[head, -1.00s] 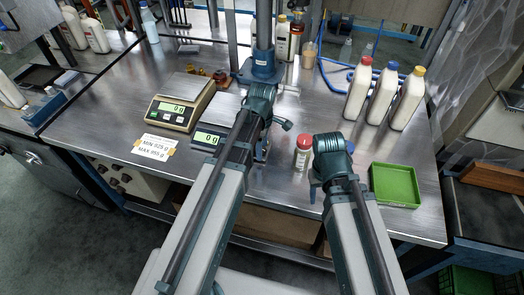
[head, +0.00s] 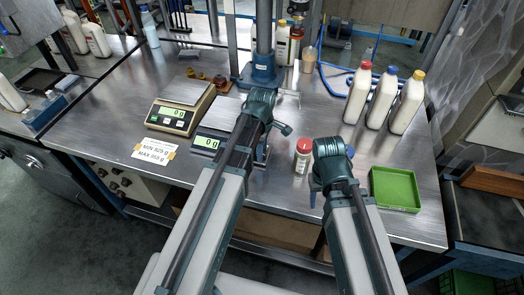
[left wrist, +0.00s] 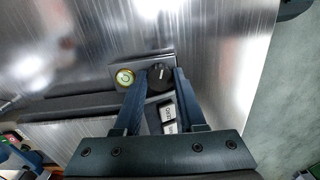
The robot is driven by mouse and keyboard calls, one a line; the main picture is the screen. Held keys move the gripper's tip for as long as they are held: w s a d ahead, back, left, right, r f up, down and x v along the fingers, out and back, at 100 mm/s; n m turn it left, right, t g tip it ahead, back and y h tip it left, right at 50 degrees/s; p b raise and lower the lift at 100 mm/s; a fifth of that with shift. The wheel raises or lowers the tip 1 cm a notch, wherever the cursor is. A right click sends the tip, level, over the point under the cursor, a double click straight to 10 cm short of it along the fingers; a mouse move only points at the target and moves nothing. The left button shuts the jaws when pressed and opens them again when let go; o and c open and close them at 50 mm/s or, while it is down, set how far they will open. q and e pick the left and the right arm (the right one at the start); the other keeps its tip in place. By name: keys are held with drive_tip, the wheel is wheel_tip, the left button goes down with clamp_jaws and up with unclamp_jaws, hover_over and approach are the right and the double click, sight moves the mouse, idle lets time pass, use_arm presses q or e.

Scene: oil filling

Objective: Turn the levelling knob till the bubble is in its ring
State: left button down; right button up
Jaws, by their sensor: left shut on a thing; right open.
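The dark levelling knob (left wrist: 160,76), with a pale mark on top, shows between the fingertips of my left gripper (left wrist: 153,77) in the left wrist view. The left gripper is shut on it. Just left of the knob is the round yellow-green bubble level (left wrist: 125,77); its bubble is too small to place surely against the ring. In the head view, my left arm hides the knob and level, beside the front scale (head: 208,142), which reads 0 g. My right gripper (head: 318,190) is open, mostly hidden by its own wrist, near the red-capped small bottle.
A second scale (head: 183,107) reads 0 g behind a MIN/MAX label (head: 155,149). The small red-capped bottle (head: 302,156) stands between my arms. A green tray (head: 395,188) lies at right, with tall white bottles (head: 382,98) behind.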

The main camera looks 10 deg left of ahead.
use_arm(q)
drive_tip(key=m, duration=0.6)
idle(0.3)
drive_tip(key=shift+m, duration=0.4)
drive_tip(key=shift+s, duration=0.1)
drive_tip(key=shift+c, duration=2.4)
unclamp_jaws()
